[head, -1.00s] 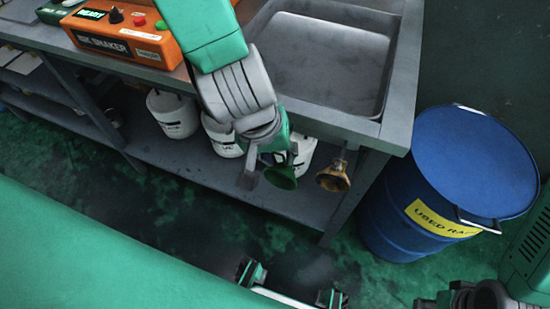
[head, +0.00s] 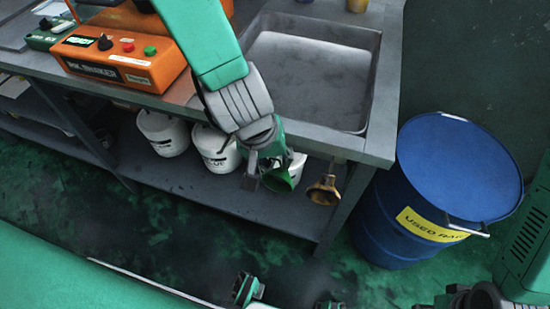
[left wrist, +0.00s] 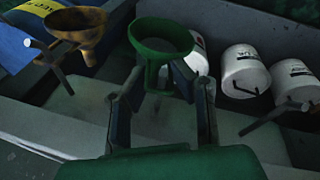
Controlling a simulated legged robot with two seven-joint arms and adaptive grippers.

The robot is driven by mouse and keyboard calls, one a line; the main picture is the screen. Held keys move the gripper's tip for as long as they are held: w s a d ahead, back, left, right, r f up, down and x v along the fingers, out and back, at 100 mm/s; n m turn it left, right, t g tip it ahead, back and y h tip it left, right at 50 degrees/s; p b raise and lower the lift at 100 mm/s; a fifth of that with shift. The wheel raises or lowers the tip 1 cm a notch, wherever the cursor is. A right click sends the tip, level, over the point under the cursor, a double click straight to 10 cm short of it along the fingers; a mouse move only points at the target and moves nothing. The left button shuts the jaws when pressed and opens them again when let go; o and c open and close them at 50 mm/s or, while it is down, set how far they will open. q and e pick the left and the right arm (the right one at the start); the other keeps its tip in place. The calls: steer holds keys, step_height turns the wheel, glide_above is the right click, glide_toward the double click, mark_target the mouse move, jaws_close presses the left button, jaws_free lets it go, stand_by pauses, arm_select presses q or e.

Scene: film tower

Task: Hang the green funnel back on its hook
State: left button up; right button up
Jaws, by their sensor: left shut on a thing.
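The green funnel (head: 279,181) is at my left gripper (head: 270,168), under the workbench's front edge in the head view. In the left wrist view, the green funnel (left wrist: 160,38) has its wide ring away from me, and its narrower part lies between the fingers of my left gripper (left wrist: 162,98), which is shut on it. A bare grey peg (left wrist: 275,117) sticks out at right in the left wrist view; I cannot tell if it is the funnel's hook. The gripper's arm hides part of the bench edge.
A brass-coloured funnel (head: 324,190) hangs under the bench edge just right of the green one, near another peg (left wrist: 45,62). White buckets (head: 215,148) stand on the lower shelf (head: 205,195). A sink (head: 310,80) is above, an orange shaker (head: 125,55) at left, a blue drum (head: 455,180) at right.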

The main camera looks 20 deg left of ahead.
stand_by(0.4)
arm_select(q)
steer(key=o, duration=1)
steer(key=v, duration=1.1)
steer(key=shift+s+r, duration=0.1)
steer(key=shift+r, duration=0.3)
